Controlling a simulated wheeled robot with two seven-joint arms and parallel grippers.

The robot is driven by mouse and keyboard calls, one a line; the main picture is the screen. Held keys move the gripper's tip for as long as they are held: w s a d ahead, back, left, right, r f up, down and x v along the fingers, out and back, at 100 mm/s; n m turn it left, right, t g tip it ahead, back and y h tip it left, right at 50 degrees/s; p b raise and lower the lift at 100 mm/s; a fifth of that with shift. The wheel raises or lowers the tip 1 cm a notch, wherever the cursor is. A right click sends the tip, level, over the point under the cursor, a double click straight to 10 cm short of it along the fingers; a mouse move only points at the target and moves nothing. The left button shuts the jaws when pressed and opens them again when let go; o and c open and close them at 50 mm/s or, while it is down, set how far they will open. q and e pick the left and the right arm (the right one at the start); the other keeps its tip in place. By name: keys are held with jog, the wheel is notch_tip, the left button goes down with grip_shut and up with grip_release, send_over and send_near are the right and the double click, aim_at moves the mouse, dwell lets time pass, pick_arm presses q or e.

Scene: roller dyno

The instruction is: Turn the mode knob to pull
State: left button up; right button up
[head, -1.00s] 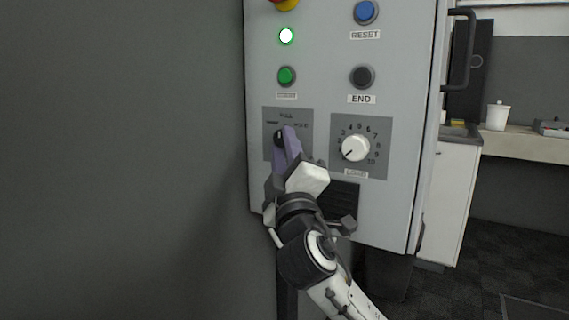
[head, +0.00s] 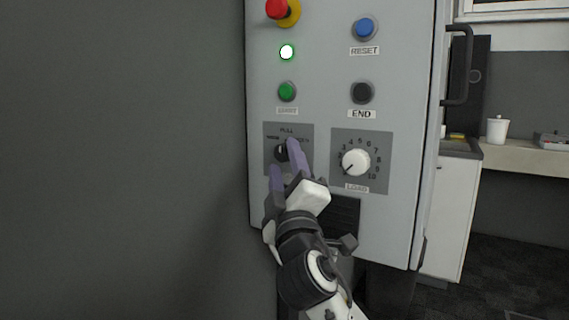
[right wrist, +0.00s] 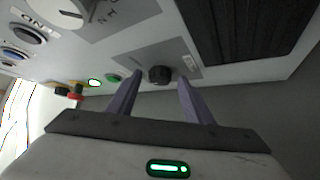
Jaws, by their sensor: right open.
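The mode knob (head: 281,153) is a small black knob on a grey plate (head: 303,130) at the lower left of the control panel. The word PULL is printed above it. Where its pointer aims is too small to tell. My right gripper (head: 284,163) is open in front of the plate, its purple fingers spread and partly covering it. In the right wrist view the black knob (right wrist: 160,74) lies beyond and between the open fingertips (right wrist: 161,82), with a gap on each side. My left gripper is not in view.
The white load knob (head: 356,162) is just right of the mode plate. Green START (head: 287,91), black END (head: 361,93), blue RESET (head: 364,29) and a red emergency button (head: 277,9) are above. A dark vent (head: 343,215) is below. A door handle (head: 463,65) projects at right.

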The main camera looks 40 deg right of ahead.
pick_arm(q)
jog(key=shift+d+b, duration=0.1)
jog(key=shift+b, duration=0.35)
pick_arm(e)
jog(key=v, duration=1)
